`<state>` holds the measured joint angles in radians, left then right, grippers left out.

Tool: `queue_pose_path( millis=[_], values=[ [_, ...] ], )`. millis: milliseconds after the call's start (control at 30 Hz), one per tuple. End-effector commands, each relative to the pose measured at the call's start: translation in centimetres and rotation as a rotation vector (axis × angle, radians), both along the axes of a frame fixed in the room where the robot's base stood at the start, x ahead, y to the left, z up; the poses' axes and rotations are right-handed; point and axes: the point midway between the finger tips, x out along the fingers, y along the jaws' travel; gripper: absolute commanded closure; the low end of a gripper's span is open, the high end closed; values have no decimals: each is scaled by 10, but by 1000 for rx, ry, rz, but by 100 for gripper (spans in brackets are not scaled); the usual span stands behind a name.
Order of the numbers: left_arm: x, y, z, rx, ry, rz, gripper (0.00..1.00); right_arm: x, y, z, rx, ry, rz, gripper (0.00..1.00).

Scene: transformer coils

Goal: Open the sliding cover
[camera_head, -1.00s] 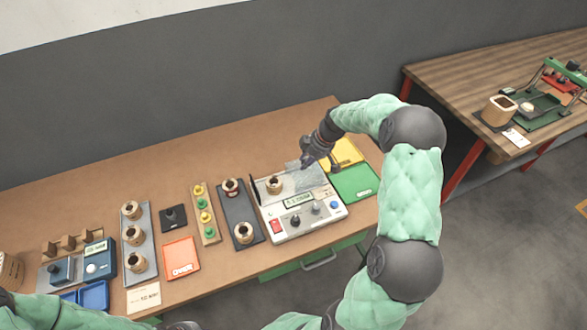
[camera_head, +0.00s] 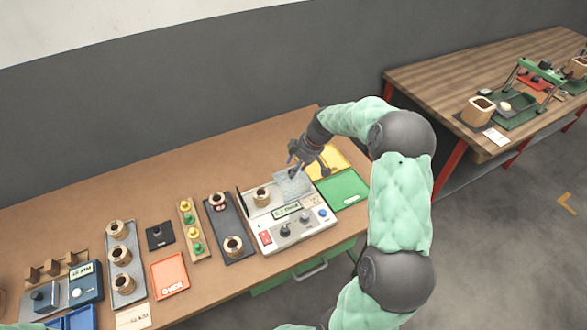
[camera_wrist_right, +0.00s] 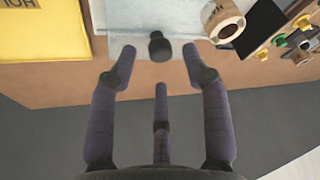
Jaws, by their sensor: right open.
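The tester (camera_head: 285,228) is a white box with knobs and a red switch on the table. Its clear sliding cover (camera_head: 292,186) lies over the right part of its top. A wooden coil (camera_head: 262,197) stands uncovered to the cover's left. In the right wrist view the cover (camera_wrist_right: 120,48) has a black knob (camera_wrist_right: 158,47), and the coil (camera_wrist_right: 226,24) is at upper right. My right gripper (camera_head: 294,160) is open and empty at the cover's back edge. In the wrist view its fingers (camera_wrist_right: 158,70) are spread below and beside the knob, apparently apart from it. My left gripper is not in view.
Yellow (camera_head: 326,162) and green (camera_head: 341,189) trays lie right of the tester. A dark tray with coils (camera_head: 228,226), a strip of coloured pegs (camera_head: 194,231) and an orange tray (camera_head: 170,277) stand left. The table behind them is clear.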

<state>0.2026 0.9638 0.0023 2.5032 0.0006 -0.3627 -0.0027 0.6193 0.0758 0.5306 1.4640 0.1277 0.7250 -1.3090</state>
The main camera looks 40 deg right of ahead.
Motion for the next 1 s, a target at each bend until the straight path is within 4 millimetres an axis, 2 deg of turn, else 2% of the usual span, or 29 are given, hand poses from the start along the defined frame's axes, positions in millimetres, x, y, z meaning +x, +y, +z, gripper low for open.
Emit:
queue_pose_path(
  millis=[200,433,633,1000],
  values=[
    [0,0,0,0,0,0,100,-14,-10,43,-4,-5,-2,52],
    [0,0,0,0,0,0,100,-25,-17,76,-3,-4,-2,52],
    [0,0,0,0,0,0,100,-29,-19,87,-1,-3,-1,52],
    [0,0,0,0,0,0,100,-30,-19,88,-1,-3,-1,52]
  ],
)
